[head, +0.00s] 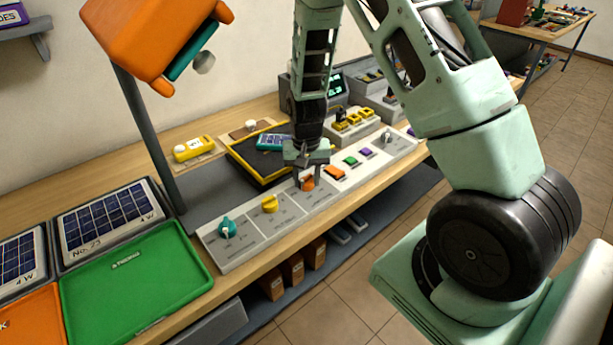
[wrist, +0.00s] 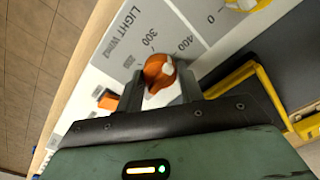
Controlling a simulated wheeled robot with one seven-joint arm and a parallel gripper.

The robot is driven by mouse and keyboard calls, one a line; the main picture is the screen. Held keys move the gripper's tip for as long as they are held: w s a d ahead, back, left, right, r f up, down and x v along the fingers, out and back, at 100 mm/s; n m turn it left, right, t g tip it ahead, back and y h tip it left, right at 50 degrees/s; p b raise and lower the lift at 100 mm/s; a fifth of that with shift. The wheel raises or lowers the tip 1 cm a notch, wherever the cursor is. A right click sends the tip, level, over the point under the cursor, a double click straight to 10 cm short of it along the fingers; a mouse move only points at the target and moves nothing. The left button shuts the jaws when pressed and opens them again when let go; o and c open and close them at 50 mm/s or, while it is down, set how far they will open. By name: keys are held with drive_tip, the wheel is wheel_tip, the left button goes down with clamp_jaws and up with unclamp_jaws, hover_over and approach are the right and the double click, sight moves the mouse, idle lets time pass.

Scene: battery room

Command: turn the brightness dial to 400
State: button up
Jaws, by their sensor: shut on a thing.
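The brightness dial is an orange knob (head: 307,184) on the long pale control panel (head: 245,257). In the wrist view the orange dial (wrist: 158,70) sits between my two dark fingers, beside a grey label reading LIGHT W/m2 with 200, 300 and 400. A pale mark shows on the dial's right side, on the side of the 400; its exact reading is unclear. My gripper (head: 308,174) points down over the panel and is shut on the dial; it also shows in the wrist view (wrist: 160,86). The fingers hide part of the dial.
A yellow dial (head: 269,203) and a teal dial (head: 228,227) stand left on the panel. Orange, green and purple switches lie to the right. A yellow-edged tray (head: 240,165) lies behind. A tilted orange lamp (head: 155,40) hangs at upper left. A green tray (head: 130,285) lies front left.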

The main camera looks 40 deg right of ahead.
sight(306, 177)
drive_tip(key=shift+m, duration=1)
drive_tip(key=o, duration=1)
wheel_tip(306, 177, up, 17)
drive_tip(key=b, duration=0.1)
drive_tip(key=shift+r, duration=0.2)
